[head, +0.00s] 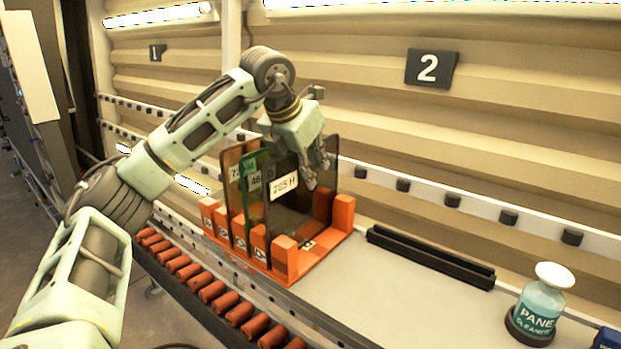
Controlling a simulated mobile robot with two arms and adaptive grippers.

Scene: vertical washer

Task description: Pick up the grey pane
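The grey pane (290,208) is the dark, see-through sheet with a white label, upright in the front slot of an orange rack (284,262). A green pane (254,207) and a brownish pane (237,195) stand behind it to the left. My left gripper (317,172) points down at the upper part of the grey pane, with its fingers overlapping the pane in the picture. The two fingertips look apart. I cannot tell whether they touch the pane, and no grip on it shows. My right gripper is not in view.
A black slotted rail (430,256) lies on the pale bench right of the rack. A pane cleaner bottle (540,306) stands at the far right. Orange rollers (212,291) run along the front left. The bench between rack and bottle is mostly clear.

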